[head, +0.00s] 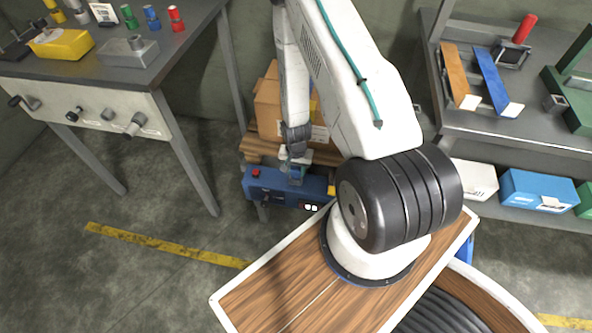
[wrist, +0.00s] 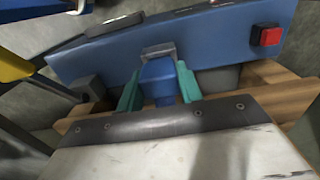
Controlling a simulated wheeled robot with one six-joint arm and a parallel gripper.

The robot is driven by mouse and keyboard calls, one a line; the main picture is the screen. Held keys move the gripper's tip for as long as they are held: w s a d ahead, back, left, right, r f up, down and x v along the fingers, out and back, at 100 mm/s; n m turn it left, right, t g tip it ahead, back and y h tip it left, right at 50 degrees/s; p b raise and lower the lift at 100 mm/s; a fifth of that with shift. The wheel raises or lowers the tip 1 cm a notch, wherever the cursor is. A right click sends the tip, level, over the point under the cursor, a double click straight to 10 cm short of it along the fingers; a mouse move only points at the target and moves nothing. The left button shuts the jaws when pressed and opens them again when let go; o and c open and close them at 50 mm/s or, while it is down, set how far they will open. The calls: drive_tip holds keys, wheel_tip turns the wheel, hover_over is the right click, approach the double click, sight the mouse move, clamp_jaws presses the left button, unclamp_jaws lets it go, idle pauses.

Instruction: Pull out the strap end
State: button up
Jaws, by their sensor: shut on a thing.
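A blue strap end (wrist: 158,74) with a grey piece (wrist: 158,52) at its far side sits between the teal fingers of my gripper (wrist: 159,86) in the wrist view. My gripper is shut on it, right beside the blue machine (wrist: 215,42). In the head view my gripper (head: 297,172) reaches down to the top of the same blue machine (head: 270,186). The strap end is too small and too hidden by my wrist to make out in the head view.
A red button (wrist: 268,36) stands on the machine. Cardboard boxes (head: 268,102) and a wooden pallet (head: 258,147) are close behind it. A workbench (head: 130,55) is at the left and a shelf (head: 475,122) at the right. The floor (head: 110,190) at the left is clear.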

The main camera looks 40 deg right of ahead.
sight(296, 168)
drive_tip(key=shift+r, duration=2)
drive_tip(key=shift+r, duration=1.55)
